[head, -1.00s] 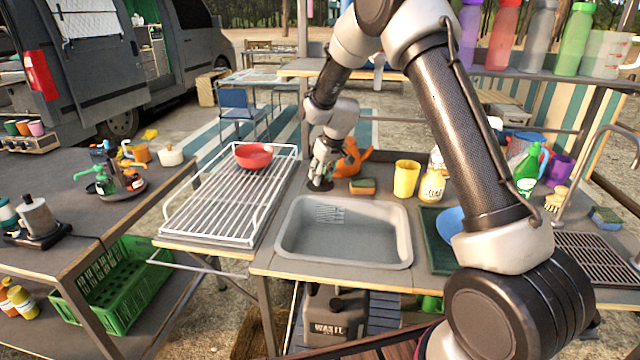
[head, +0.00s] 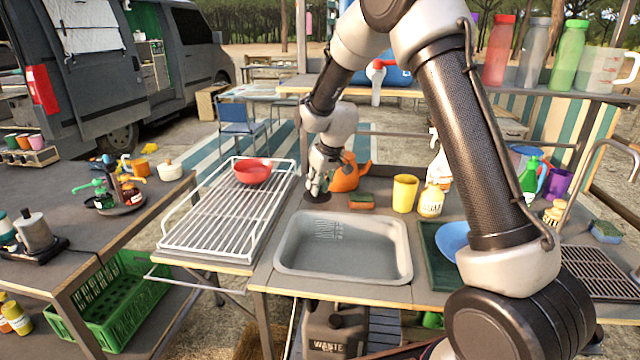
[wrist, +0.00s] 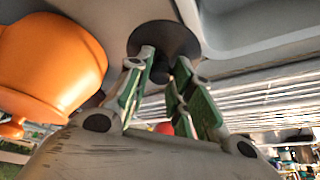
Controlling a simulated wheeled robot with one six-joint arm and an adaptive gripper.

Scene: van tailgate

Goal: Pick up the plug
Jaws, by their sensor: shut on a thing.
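The plug (wrist: 184,35) is a dark round disc, seen at the top centre of the wrist view. In the head view the plug (head: 317,197) is a small dark disc on the worktop behind the sink's back left corner. My gripper (wrist: 165,62) has its green-padded fingers shut on the plug's middle part, which they partly hide. In the head view my gripper (head: 317,187) points down over it. I cannot tell whether the disc touches the worktop.
An orange kettle (head: 345,178) stands close beside my gripper. A sponge (head: 361,202) and a yellow cup (head: 405,194) are to its right. The grey sink (head: 343,267) lies in front. A wire rack (head: 207,240) with a red bowl (head: 252,171) is at left.

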